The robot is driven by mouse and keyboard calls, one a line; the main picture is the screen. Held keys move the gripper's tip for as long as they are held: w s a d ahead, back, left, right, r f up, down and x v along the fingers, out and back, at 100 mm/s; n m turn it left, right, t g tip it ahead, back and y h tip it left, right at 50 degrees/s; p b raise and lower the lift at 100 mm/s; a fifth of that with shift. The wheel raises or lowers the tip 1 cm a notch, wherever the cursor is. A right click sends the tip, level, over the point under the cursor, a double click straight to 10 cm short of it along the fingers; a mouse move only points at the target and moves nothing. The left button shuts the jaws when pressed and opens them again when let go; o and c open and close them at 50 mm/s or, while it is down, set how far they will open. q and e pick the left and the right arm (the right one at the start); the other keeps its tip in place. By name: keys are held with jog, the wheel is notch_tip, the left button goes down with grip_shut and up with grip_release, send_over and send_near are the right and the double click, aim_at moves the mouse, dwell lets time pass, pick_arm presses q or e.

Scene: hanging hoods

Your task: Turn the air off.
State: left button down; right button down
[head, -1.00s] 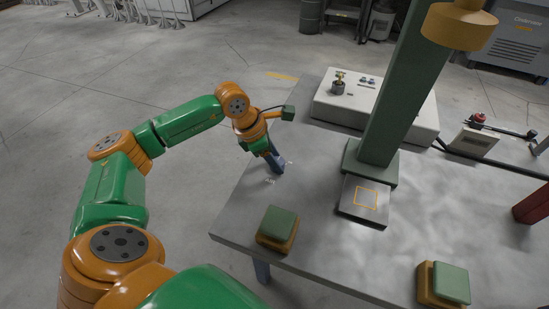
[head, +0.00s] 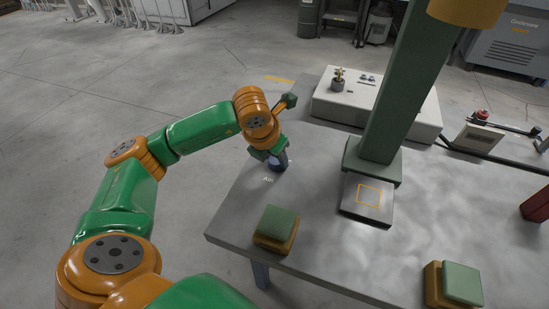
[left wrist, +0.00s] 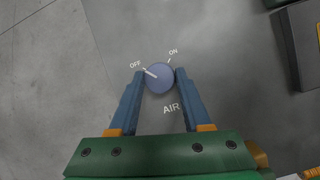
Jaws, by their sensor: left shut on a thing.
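The round blue air knob (left wrist: 162,80) sits on the grey table, with the words OFF, ON and AIR printed around it. Its white pointer line points to the upper left, toward OFF. My left gripper (left wrist: 160,80) has its two blue fingers shut on the knob, one on each side. In the head view my left gripper (head: 279,162) points down at the table's left edge, and mostly hides the knob. My right gripper is not in view.
A green post (head: 392,90) rises from the table behind a dark plate with a yellow square (head: 369,196). Green-topped orange blocks (head: 276,227) stand at the front. A white box (head: 425,115) stands at the back. Bare table (head: 320,250) lies between the front blocks.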

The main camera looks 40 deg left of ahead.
pick_arm(q)
jog(key=shift+n, duration=0.3)
dwell(0.4)
jog(key=shift+c, duration=1.8)
grip_release()
jog(key=v, duration=0.7)
